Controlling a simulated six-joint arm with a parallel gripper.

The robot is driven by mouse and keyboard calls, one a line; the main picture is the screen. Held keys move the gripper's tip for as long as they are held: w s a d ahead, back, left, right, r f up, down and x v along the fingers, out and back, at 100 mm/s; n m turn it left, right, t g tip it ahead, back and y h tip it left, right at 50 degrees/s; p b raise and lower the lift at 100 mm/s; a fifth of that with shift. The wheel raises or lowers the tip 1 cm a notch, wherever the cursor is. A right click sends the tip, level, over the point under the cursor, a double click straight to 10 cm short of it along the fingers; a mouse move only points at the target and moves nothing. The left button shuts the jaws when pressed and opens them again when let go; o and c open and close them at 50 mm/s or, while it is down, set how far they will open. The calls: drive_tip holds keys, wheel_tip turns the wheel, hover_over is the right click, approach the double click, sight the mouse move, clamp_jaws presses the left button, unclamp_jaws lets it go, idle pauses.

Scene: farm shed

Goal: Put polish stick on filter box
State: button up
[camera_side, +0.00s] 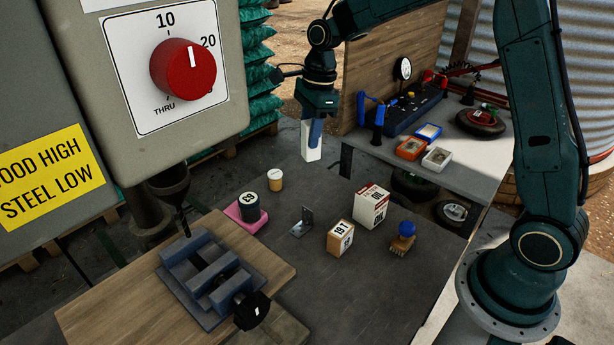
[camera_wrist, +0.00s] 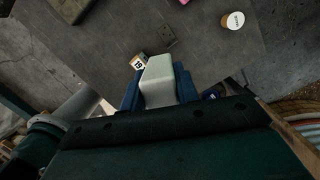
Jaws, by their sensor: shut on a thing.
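My gripper (camera_side: 315,128) is shut on a pale, bar-shaped block, which I take as the polish stick (camera_side: 311,148). The stick hangs upright over the far part of the grey bench. In the wrist view my gripper (camera_wrist: 158,94) has a blue finger on each side of the stick (camera_wrist: 157,72). A white and red carton (camera_side: 370,206), probably the filter box, stands to the right and nearer the side camera, apart from the stick. A smaller tan and white box (camera_side: 340,238) with a number stands beside it; it also shows in the wrist view (camera_wrist: 138,62).
A vise (camera_side: 212,275) sits at front left. A shelf (camera_side: 465,168) with trays lies right.

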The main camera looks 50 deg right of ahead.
drive_tip(key=s+d+r+m, duration=0.45)
drive_tip(key=s+d, duration=0.45)
drive_tip(key=d, duration=0.5)
hover_over(372, 193)
wheel_tip(372, 193, down, 15)
drive_tip(key=shift+r, duration=0.15)
drive_tip(key=shift+f, duration=2.1)
drive_tip(key=shift+f, duration=0.15)
drive_tip(key=o, duration=1)
